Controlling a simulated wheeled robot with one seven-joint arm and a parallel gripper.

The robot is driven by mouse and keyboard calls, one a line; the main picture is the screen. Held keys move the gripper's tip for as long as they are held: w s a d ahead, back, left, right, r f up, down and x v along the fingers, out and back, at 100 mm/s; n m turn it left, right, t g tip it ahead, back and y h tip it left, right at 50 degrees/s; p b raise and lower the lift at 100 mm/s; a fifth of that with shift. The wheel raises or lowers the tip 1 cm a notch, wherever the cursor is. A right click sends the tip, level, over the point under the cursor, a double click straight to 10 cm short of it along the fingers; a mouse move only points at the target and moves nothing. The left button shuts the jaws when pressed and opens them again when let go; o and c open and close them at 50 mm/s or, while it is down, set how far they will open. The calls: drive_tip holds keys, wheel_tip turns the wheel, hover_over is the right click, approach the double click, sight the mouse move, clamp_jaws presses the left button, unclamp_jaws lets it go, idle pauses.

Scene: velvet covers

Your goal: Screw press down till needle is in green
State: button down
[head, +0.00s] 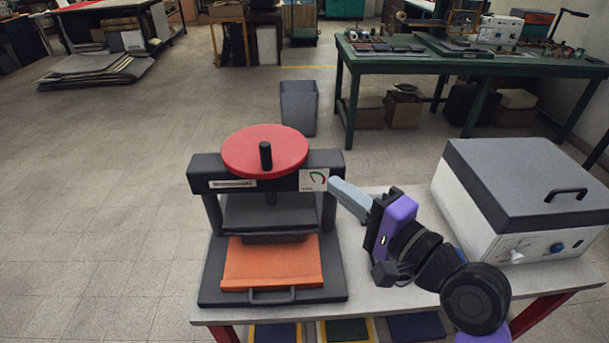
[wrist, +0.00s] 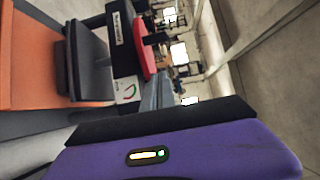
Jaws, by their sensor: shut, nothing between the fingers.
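The press (head: 205,212) stands on the light worktable, with a red round wheel (head: 250,150) on top and a black upright knob (head: 265,155) on it. A white gauge (head: 314,180) with a coloured arc sits on the crossbar's right end; it also shows in the wrist view (wrist: 127,91). The needle is too small to read. An orange cover (head: 270,262) lies on the base, in front of and partly under the dark pressing plate (head: 268,212). My gripper (head: 345,195) is shut and empty, just right of the gauge and below the wheel's height, apart from the knob.
A white box with a grey lid and handle (head: 520,190) stands on the worktable (head: 375,280) to the right of my arm. A grey bin (head: 299,108) stands on the floor behind the press. A green table (head: 450,65) is farther back. The space above the wheel is clear.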

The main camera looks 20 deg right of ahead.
drive_tip(key=p, duration=0.1)
approach(270, 158)
drive_tip(key=w+d, duration=0.3)
drive_tip(key=w, duration=0.2)
drive_tip(key=shift+w+a+p, duration=0.3)
drive_tip(key=shift+w+a, duration=0.25)
drive_tip(key=shift+a, duration=0.3)
drive_tip(key=shift+w+a+p, duration=0.3)
drive_tip(key=shift+w+a, duration=0.25)
drive_tip(key=shift+a, duration=0.35)
drive_tip(key=shift+a+r, duration=0.1)
drive_tip(key=shift+w+a+p, duration=0.15)
drive_tip(key=shift+a+p, duration=0.55)
drive_tip(key=shift+a, duration=0.1)
